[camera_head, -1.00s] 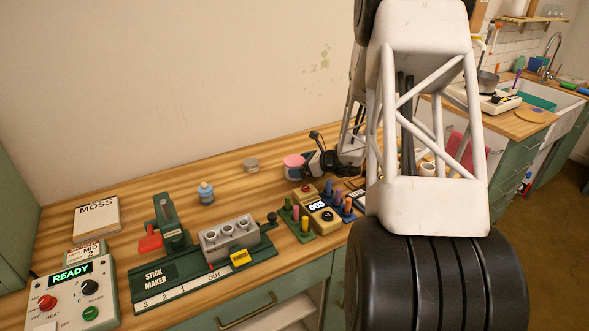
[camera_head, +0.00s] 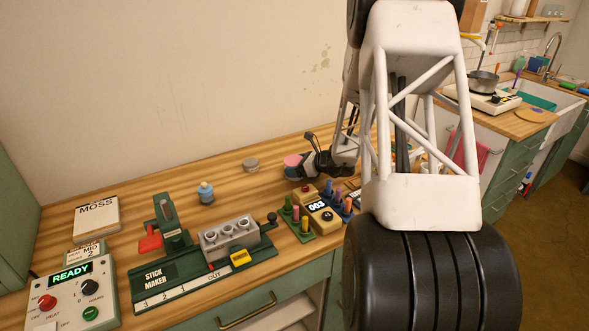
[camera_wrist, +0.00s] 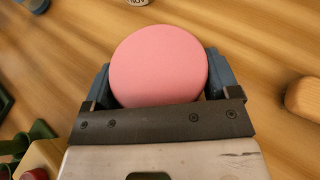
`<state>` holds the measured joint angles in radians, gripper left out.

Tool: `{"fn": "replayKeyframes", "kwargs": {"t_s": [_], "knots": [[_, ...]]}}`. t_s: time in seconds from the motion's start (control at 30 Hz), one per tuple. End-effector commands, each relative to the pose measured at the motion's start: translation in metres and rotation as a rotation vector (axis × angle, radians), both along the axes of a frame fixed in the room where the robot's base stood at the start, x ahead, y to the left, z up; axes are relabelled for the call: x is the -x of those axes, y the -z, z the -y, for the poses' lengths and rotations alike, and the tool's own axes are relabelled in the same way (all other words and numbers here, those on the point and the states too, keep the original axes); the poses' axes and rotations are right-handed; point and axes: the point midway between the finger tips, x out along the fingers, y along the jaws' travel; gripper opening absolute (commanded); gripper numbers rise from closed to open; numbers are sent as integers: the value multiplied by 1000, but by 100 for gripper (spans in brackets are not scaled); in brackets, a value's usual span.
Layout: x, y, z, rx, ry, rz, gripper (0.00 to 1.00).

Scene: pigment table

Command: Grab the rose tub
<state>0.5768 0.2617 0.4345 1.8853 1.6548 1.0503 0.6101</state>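The rose tub, with a round pink top, stands on the wooden table near the wall in the head view (camera_head: 291,160). In the wrist view the tub (camera_wrist: 158,65) fills the space between the two blue-grey fingers of my gripper (camera_wrist: 160,78). One finger is on each side, spread about as wide as the tub. The tub's top hides the fingers' inner faces, so I cannot tell whether they press on it. In the head view my gripper (camera_head: 306,166) is at the tub's right side and covers part of it.
A blue bottle (camera_head: 205,193) and a small grey-brown tin (camera_head: 250,165) stand to the left. The green stick maker (camera_head: 205,265) and a 003 counter with coloured sticks (camera_head: 318,205) are in front. A wooden piece (camera_wrist: 303,97) lies right in the wrist view.

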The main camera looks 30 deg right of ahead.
Motion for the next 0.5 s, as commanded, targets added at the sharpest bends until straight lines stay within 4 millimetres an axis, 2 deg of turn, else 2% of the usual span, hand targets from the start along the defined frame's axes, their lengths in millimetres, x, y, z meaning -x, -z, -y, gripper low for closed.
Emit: {"fn": "replayKeyframes", "kwargs": {"t_s": [0.03, 0.13, 0.5], "knots": [[0, 0, 0, 0, 0, 0, 63], [0, 0, 0, 0, 0, 0, 48], [0, -4, 0, 0, 0, 1, 48]]}}
